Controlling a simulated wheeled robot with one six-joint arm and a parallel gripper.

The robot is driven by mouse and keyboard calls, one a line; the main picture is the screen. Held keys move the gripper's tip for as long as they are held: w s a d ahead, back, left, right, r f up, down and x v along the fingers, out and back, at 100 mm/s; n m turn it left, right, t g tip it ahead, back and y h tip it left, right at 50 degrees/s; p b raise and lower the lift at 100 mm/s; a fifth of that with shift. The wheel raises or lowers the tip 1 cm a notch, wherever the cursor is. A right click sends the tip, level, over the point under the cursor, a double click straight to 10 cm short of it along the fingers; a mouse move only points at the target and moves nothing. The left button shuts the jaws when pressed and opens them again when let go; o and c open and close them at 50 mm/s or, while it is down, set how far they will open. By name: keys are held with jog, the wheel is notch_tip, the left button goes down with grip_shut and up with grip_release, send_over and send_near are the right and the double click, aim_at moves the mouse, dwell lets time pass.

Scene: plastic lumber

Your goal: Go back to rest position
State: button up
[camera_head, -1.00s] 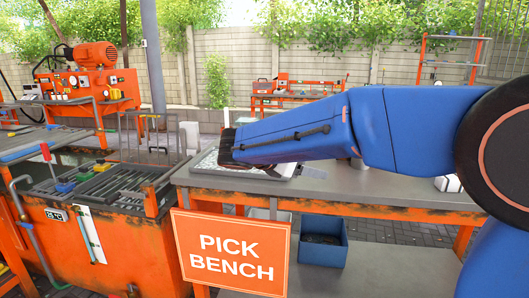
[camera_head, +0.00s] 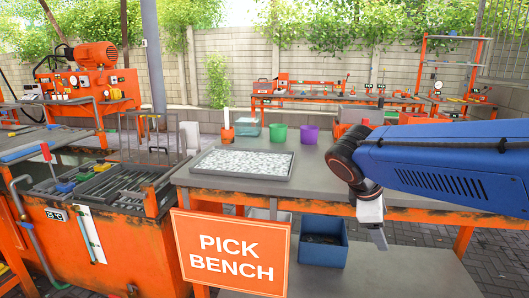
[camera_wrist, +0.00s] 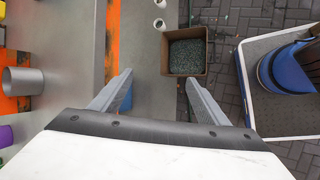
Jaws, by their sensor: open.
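My gripper (camera_wrist: 158,84) is open and empty in the wrist view, its two grey fingers spread apart over the bench edge and the floor. In the head view my blue arm comes in from the right, and my gripper (camera_head: 380,238) hangs down at the right front of the pick bench (camera_head: 315,188). It is clear of the tray (camera_head: 240,178), which lies flat on the bench top and is filled with pale pieces.
A green cup (camera_head: 278,133), a purple cup (camera_head: 309,135) and a clear container (camera_head: 247,127) stand at the bench's back edge. A blue bin (camera_head: 323,251) sits below. The wrist view shows a box of dark granules (camera_wrist: 187,54) and paved floor.

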jog(key=s+f+m+y, duration=0.3)
jog(key=s+m, duration=0.3)
jog(key=s, duration=0.2)
jog(key=s+f+m+t+y, duration=0.1)
jog(key=s+f+m+y, duration=0.1)
jog(key=s+f+m, duration=0.3)
jog(key=s+m, duration=0.2)
jog(key=s, duration=0.1)
jog(key=shift+s+f+t+y, duration=0.2)
jog(key=shift+f+t+y, duration=0.1)
jog(key=shift+f+y, duration=0.1)
jog(key=shift+d, duration=0.1)
